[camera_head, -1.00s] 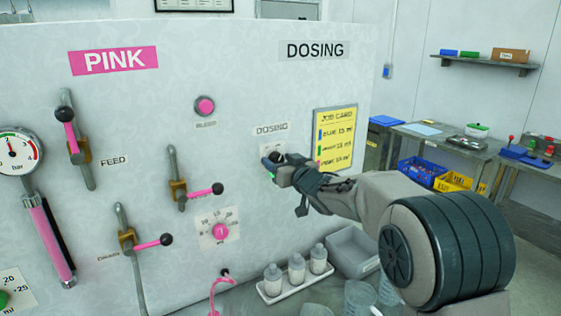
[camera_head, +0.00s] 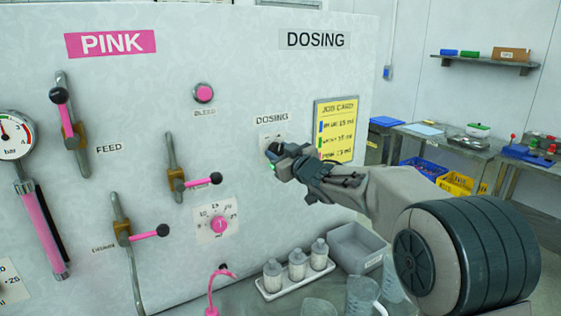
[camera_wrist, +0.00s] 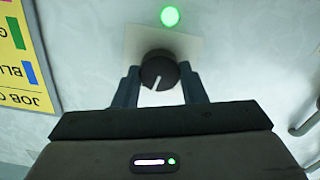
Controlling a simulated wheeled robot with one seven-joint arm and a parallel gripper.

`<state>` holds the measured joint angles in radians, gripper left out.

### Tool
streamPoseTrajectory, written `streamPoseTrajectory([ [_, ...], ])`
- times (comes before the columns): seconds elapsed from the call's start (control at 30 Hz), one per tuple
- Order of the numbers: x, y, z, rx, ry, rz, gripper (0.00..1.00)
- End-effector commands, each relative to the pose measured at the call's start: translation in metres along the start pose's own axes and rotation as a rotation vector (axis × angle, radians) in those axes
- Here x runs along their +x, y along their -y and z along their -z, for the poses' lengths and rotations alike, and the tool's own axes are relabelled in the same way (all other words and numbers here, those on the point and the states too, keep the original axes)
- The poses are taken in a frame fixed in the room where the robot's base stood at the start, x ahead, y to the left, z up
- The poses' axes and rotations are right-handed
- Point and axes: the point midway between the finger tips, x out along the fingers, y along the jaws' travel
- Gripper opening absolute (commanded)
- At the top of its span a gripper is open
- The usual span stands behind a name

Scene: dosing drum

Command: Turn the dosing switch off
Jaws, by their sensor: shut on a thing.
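The dosing switch is a dark round knob (camera_wrist: 159,71) with a white pointer line, on a light plate (camera_wrist: 190,45) on the panel. In the wrist view the pointer points down and slightly left, and that picture shows the job card upside down. A green lamp (camera_wrist: 170,16) glows beside the knob. My gripper (camera_wrist: 158,80) has its two fingers closed on the knob's sides. In the head view my gripper (camera_head: 275,155) is at the panel under the DOSING label (camera_head: 272,118) and mostly hides the switch.
A yellow job card (camera_head: 336,128) hangs right of the switch. A pink dial (camera_head: 219,225) and valve levers with black balls (camera_head: 216,179) are to the left. Below are white bottles (camera_head: 297,265) on a tray, a grey bin (camera_head: 357,246) and clear jugs (camera_head: 362,295).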

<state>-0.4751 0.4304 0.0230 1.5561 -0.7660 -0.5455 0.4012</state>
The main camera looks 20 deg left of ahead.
Motion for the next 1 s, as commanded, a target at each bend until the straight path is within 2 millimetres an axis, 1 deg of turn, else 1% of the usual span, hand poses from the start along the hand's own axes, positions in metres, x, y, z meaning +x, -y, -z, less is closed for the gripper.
streamPoseTrajectory([
  [0.03,-0.0003,0.001,-0.0044,-0.045,-0.003,-0.001,0.15],
  [0.3,0.0,0.0017,-0.0042,-0.302,-0.001,-0.001,0.15],
  [0.6,0.0,0.0024,-0.0031,-0.544,0.0,0.0,0.15],
  [0.8,0.0001,0.0024,-0.0023,-0.651,0.0,0.0,0.15],
  [1.0,0.0001,0.0024,-0.0018,-0.712,0.001,0.001,0.15],
])
